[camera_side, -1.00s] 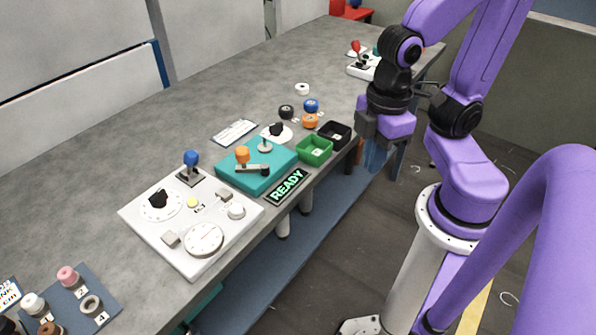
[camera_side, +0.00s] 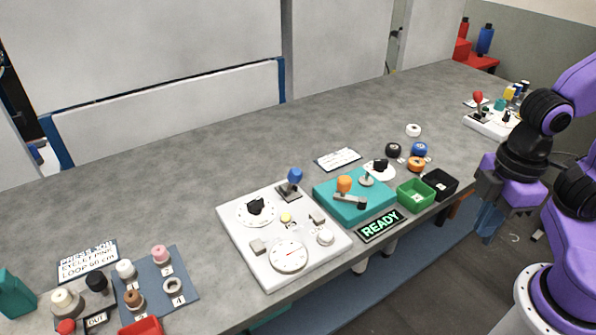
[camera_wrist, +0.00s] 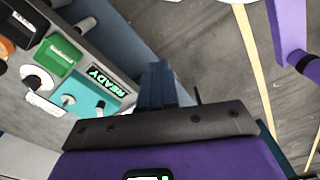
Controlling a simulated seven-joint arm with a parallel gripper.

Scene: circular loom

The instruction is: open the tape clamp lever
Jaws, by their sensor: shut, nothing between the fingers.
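No lever is labelled legibly as the tape clamp. In the side view, a teal box (camera_side: 335,207) carries an orange-knobbed lever (camera_side: 345,186) and a dark-ended flat arm (camera_side: 350,200). A white panel (camera_side: 240,238) to its left has a blue-knobbed lever (camera_side: 293,180) at its back corner. A red-knobbed lever (camera_side: 478,99) stands on another white panel (camera_side: 490,122) at the far right. My gripper (camera_side: 487,222) is shut and empty, pointing down beyond the table's front edge, right of the black bin (camera_side: 440,184). Its blue fingers also show in the wrist view (camera_wrist: 165,85).
A green bin (camera_side: 416,193) and a READY sign (camera_side: 381,225) sit at the table's front edge. Several spools, such as the orange one (camera_side: 416,163), stand behind. A blue-grey mat (camera_side: 190,290) with bobbins lies front left. The table's back is clear.

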